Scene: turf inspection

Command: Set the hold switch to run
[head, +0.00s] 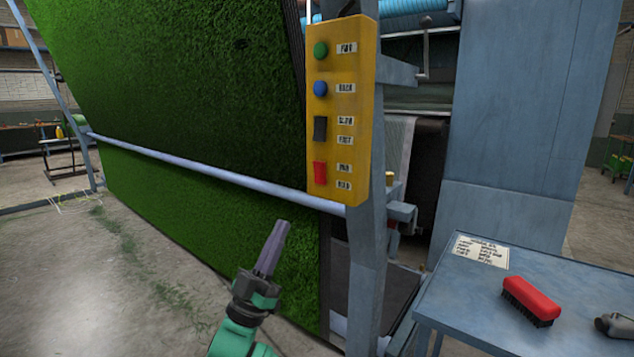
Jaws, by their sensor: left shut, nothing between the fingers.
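A yellow control box (352,120) is mounted on a blue-grey post to the right of the turf. It carries a green button (321,49), a blue button (320,88), a black rocker switch (320,129) and a red switch (320,173) at the bottom. Small white labels sit beside each control; their print is too blurred to read surely, so I cannot tell the switch's setting. My left gripper (279,232) is shut and empty, pointing up, below and left of the box and apart from it. My right gripper is not in view.
A large green turf sheet (180,90) hangs behind a horizontal pale bar (220,174). At the lower right, a blue table (465,300) holds a printed sheet (481,251), a red brush (532,298) and a grey tool (614,325). Open concrete floor lies at the left.

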